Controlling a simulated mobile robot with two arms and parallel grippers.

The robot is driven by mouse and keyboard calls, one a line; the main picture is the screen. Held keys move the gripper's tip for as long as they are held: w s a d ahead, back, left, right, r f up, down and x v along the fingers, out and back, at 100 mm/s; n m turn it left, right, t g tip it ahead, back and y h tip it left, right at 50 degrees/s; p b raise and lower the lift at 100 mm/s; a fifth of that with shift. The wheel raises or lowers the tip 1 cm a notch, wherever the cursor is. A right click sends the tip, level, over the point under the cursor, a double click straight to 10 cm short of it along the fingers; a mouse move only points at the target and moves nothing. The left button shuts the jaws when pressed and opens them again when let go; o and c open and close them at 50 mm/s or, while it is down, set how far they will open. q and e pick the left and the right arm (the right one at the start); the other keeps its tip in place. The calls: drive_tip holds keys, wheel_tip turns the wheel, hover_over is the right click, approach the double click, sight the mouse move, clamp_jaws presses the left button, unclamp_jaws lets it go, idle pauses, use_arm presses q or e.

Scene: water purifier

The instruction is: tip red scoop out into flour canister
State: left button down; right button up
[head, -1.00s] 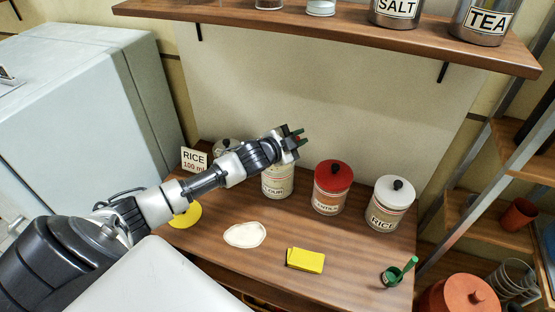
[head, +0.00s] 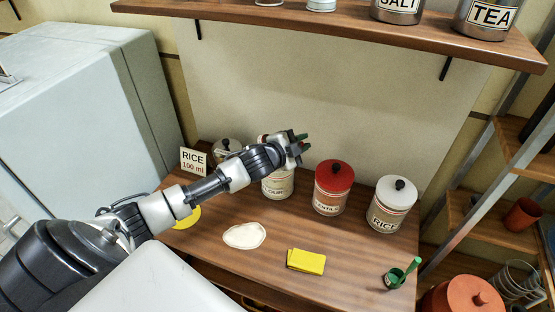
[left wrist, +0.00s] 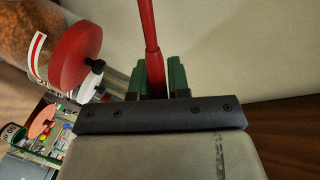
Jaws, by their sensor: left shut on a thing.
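The flour canister (head: 278,186), cream with a dark label, stands toward the back of the wooden counter. My left gripper (head: 302,142) is above its top, slightly to the right, and hides most of the canister's mouth. In the left wrist view, the left gripper's green fingers (left wrist: 156,76) are shut on the red scoop, with its slim red handle (left wrist: 148,30) running up out of the picture. My right gripper is not in view.
A red-lidded lentils canister (head: 331,188) and a white-lidded rice canister (head: 392,205) stand to the right. A rice card (head: 194,161) stands left; a shelf (head: 330,35) runs above.

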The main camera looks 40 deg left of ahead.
use_arm(q)
drive_tip(key=shift+d+f+m+b, duration=0.5)
drive_tip(key=shift+f+m+b, duration=0.1)
drive_tip(key=shift+f+b, duration=0.25)
idle(0.3)
drive_tip(key=shift+f+y+b, duration=0.3)
drive_tip(key=shift+b, duration=0.1)
drive_tip(key=shift+s+d+f+m+b, duration=0.15)
drive_tip(key=shift+f+m+b, duration=0.2)
drive_tip(key=shift+f+b, duration=0.35)
drive_tip(key=shift+w+d+f+m+b, duration=0.15)
drive_tip(key=shift+f+m+b, duration=0.2)
drive_tip(key=shift+f+b, duration=0.3)
drive_tip(key=shift+s+d+r, duration=0.1)
drive_tip(key=shift+r, duration=0.05)
